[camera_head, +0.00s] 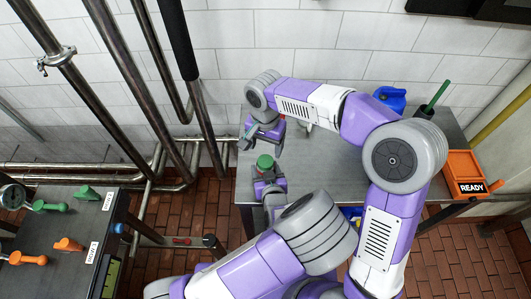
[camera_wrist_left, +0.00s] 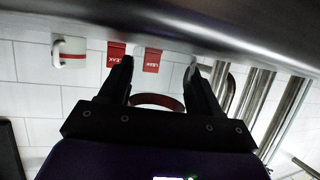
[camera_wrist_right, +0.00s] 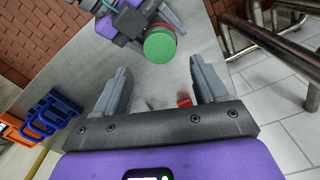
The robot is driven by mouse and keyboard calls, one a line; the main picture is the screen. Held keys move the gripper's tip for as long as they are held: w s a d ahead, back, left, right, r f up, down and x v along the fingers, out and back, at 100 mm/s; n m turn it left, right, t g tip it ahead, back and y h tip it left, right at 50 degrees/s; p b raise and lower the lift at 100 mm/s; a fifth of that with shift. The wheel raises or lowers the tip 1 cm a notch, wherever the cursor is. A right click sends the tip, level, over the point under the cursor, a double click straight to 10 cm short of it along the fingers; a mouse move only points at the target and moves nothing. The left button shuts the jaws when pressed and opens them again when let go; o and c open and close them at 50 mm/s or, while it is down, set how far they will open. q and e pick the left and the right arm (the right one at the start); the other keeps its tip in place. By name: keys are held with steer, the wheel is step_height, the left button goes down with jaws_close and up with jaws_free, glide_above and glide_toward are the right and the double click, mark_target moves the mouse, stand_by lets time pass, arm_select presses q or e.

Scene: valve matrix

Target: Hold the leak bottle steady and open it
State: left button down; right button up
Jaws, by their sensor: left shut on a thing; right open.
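The leak bottle shows mainly as a round green cap (camera_head: 265,162) over the steel table; the cap also shows in the right wrist view (camera_wrist_right: 160,46). My left gripper (camera_head: 268,182) is shut around the bottle below the cap, and its jaws hide most of the body. A reddish curved edge (camera_wrist_left: 157,100) shows between the jaws in the left wrist view. My right gripper (camera_head: 262,141) is open and empty, above and behind the cap in the head view. In the right wrist view the cap is beyond the open fingertips (camera_wrist_right: 160,78), apart from them.
The steel table (camera_head: 322,160) has bare room right of the bottle. A blue container (camera_head: 390,98), a green-handled tool (camera_head: 436,96) and an orange READY box (camera_head: 465,172) stand at its right. Pipes (camera_head: 125,100) stand left.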

mark_target(266, 161)
step_height(266, 161, down, 7)
steer(key=shift+r, duration=0.1)
steer(key=shift+c, duration=0.4)
steer(key=c, duration=1)
steer(key=n, duration=1.3)
steer(key=shift+n, duration=0.4)
steer(key=o, duration=1.1)
steer(key=shift+o, duration=0.2)
steer(key=shift+r, duration=0.1)
